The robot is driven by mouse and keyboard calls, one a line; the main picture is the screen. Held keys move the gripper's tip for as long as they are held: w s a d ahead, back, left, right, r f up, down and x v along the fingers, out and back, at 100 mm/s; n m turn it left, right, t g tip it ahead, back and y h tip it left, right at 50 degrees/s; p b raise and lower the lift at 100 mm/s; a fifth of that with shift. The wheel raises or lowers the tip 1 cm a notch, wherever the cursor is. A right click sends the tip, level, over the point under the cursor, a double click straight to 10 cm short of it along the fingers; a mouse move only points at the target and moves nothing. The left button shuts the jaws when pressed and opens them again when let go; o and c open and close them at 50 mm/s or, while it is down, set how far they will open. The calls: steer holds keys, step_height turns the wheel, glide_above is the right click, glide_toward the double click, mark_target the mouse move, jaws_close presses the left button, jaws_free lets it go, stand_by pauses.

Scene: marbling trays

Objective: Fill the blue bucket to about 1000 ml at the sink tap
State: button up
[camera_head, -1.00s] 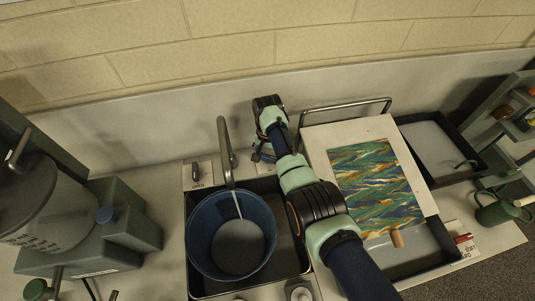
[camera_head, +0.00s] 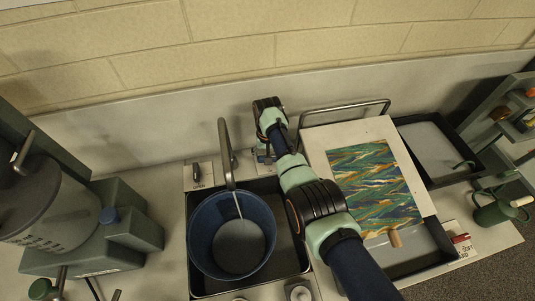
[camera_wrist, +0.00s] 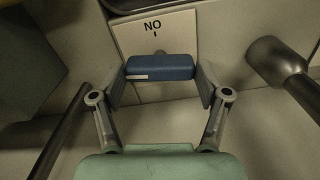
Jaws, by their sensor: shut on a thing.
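The blue bucket (camera_head: 202,247) stands upright in the dark-rimmed sink (camera_head: 302,262), under the grey tap (camera_head: 226,155). A thin pale stream runs from the spout into the bucket. A grey round surface shows low inside it; I cannot read its level in ml. In the wrist view, my gripper (camera_wrist: 160,85) is shut on a blue handle (camera_wrist: 160,67), with a finger at each end. Behind the handle is a white plate (camera_wrist: 142,32) reading "NO" from this side. In the head view my gripper (camera_head: 263,157) is right of the tap, partly hidden by my arm.
A dark lever (camera_head: 196,172) on a plate marked "OPEN" is left of the tap. A grey machine (camera_head: 118,240) stands at left. A marbled sheet on a white board (camera_head: 320,150) and a shallow tray (camera_head: 425,138) are at right. A metal rail (camera_head: 345,106) stands behind the board.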

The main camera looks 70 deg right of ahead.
steer(key=shift+n, duration=0.8)
steer(key=o, duration=1.2)
steer(key=shift+c, duration=0.2)
step_height(320, 180, up, 12)
